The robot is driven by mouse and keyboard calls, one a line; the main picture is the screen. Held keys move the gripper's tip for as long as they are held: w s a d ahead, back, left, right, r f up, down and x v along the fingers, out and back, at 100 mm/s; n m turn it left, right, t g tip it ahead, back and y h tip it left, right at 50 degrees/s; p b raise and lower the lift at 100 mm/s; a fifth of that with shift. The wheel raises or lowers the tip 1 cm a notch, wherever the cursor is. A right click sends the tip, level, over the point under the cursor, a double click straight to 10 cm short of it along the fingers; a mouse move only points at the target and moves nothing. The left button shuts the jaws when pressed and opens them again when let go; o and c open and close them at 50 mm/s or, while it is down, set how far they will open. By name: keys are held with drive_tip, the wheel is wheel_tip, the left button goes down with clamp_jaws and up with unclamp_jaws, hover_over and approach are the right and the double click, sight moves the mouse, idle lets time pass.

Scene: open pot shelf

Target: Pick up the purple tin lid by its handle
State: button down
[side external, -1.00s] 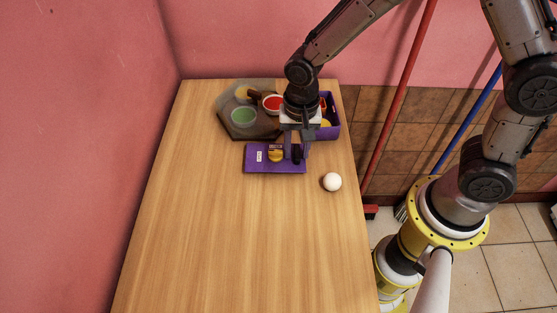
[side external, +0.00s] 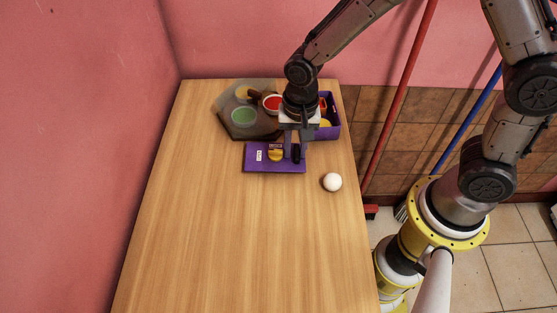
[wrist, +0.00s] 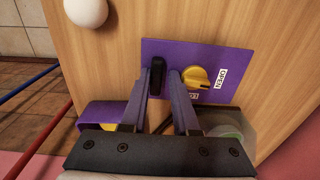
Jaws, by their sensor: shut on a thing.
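The purple tin lid (side external: 262,168) lies flat on the wooden table, in front of the tray and the open tin. It also shows in the wrist view (wrist: 209,58). It carries a black upright handle (wrist: 158,72), a yellow knob (wrist: 196,78) and white labels, one reading "OPEN". My gripper (wrist: 160,80) points down with its fingers on either side of the black handle, shut on it. In the side view my gripper (side external: 294,154) is over the lid's right part and partly hides the handle. The lid appears to rest on the table.
A purple open tin (side external: 331,132) with red and yellow contents stands behind, at the right edge. A dark tray (side external: 227,125) with a green bowl (side external: 244,117) and a red bowl (side external: 273,104) is behind left. A white ball (side external: 332,182) sits right of the lid. The front table is clear.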

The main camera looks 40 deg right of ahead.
drive_tip(key=shift+s+r, duration=0.35)
drive_tip(key=shift+r, duration=0.55)
